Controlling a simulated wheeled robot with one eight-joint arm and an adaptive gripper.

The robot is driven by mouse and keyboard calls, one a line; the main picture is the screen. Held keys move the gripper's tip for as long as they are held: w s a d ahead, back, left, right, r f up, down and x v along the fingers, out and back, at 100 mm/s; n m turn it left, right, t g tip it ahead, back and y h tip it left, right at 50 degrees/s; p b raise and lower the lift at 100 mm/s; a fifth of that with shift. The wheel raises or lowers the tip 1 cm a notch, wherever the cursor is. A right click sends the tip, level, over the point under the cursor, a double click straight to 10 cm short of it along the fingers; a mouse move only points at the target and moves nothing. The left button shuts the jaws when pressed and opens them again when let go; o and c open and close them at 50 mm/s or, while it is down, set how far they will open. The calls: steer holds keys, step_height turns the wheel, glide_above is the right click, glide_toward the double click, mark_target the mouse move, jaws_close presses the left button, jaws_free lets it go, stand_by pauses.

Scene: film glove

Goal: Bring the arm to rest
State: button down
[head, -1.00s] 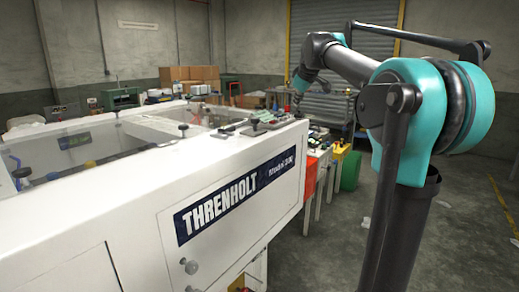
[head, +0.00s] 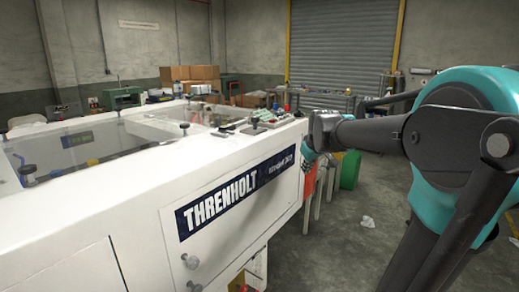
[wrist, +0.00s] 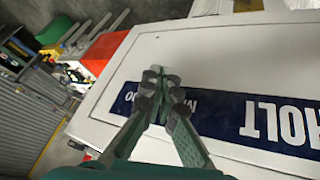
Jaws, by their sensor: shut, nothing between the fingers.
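My gripper (wrist: 160,78) is shut and empty in the wrist view, its fingertips together in front of the white machine's panel. In the head view the gripper (head: 308,160) is small and partly hidden by my arm, at the right end of the machine's front. My arm reaches in from the right, with the forearm roughly level. The white machine (head: 120,215) carries a dark blue THRENHOLT label (head: 235,196), which also shows rotated in the wrist view (wrist: 225,118). I cannot tell whether the fingertips touch the panel.
Small tools (head: 262,121) lie on the machine's top right end. A red bin (head: 310,180) and a green bin (head: 350,170) stand beyond that end. Cardboard boxes (head: 190,78) and a roller shutter (head: 340,55) are at the back.

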steer(key=s+d+f+m+g, duration=0.1)
steer(key=s+f+m, duration=0.4)
steer(key=s+f, duration=1.8)
steer(key=s+g, duration=0.1)
steer(key=s, duration=0.2)
steer(key=shift+s+d+f+g, duration=0.25)
steer(key=shift+d+g, duration=0.05)
steer(key=shift+d, duration=0.1)
steer(key=shift+w, duration=0.15)
